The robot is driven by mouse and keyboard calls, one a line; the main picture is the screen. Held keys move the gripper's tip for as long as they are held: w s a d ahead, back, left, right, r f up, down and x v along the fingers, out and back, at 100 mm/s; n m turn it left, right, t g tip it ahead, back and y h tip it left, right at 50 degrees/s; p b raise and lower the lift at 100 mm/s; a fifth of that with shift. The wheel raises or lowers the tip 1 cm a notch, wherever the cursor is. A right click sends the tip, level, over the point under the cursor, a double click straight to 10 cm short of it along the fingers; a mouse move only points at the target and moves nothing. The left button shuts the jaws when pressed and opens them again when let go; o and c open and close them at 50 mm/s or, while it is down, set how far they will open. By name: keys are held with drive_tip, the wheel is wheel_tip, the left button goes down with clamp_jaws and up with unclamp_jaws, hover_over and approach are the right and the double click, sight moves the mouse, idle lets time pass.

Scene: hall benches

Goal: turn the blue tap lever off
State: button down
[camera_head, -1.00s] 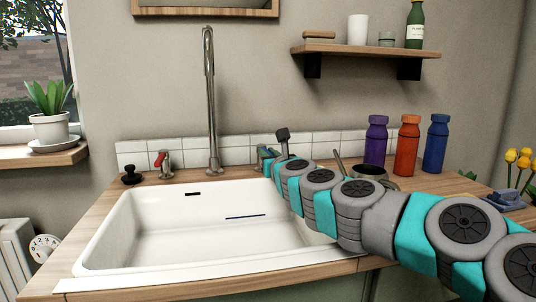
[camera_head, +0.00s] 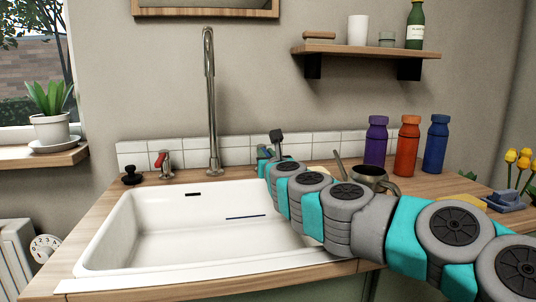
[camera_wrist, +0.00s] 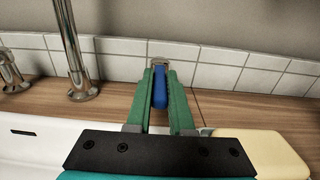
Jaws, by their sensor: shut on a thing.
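The blue tap lever (camera_wrist: 160,90) points toward me from its metal tap body (camera_wrist: 159,61) near the tiled backsplash. My gripper (camera_wrist: 161,82) is shut on the lever, with one green finger on each side of it. The tall metal spout (camera_head: 213,110) stands to the left of my gripper. The red tap lever (camera_head: 160,159) is farther left, beside the spout.
The white sink (camera_head: 140,230) lies below. A grey mug (camera_head: 368,174) stands right of my forearm; purple (camera_head: 376,140), orange (camera_head: 407,145) and blue (camera_head: 435,144) bottles stand behind. A pale yellow block (camera_wrist: 260,153) is right of my gripper. A black plug (camera_head: 132,174) stands far left.

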drive_tip(key=shift+h, duration=0.3)
drive_tip(key=c, duration=0.8)
unclamp_jaws()
drive_tip(key=shift+a, duration=0.1)
drive_tip(key=v, duration=0.8)
drive_tip(key=shift+b, duration=0.45)
